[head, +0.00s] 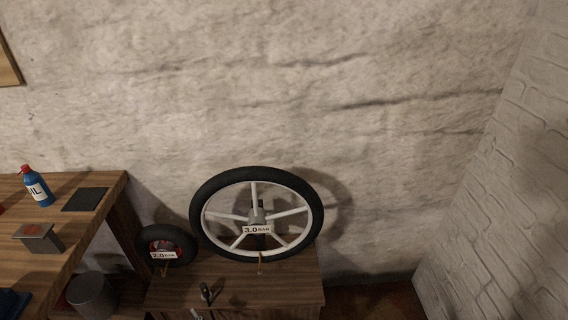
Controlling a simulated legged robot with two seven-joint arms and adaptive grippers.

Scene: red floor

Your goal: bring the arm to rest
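Neither of my grippers shows in the head view, and no part of either arm can be made out. A large wheel (197,219) with a black tyre, white spokes and a "3.0 BAR" label stands upright on a low wooden cabinet (290,289) against the wall. A smaller black wheel (184,240) with a red hub and a "2.0 BAR" label stands to its left. A small dark object (207,292) sits on the cabinet top in front of the wheels.
A wooden workbench (65,220) at left carries a blue bottle (38,187), a dark flat pad (86,199) and a grey box (38,238). A grey bin (92,296) stands below it. A brick wall (510,180) closes the right side. Floor (375,299) shows right of the cabinet.

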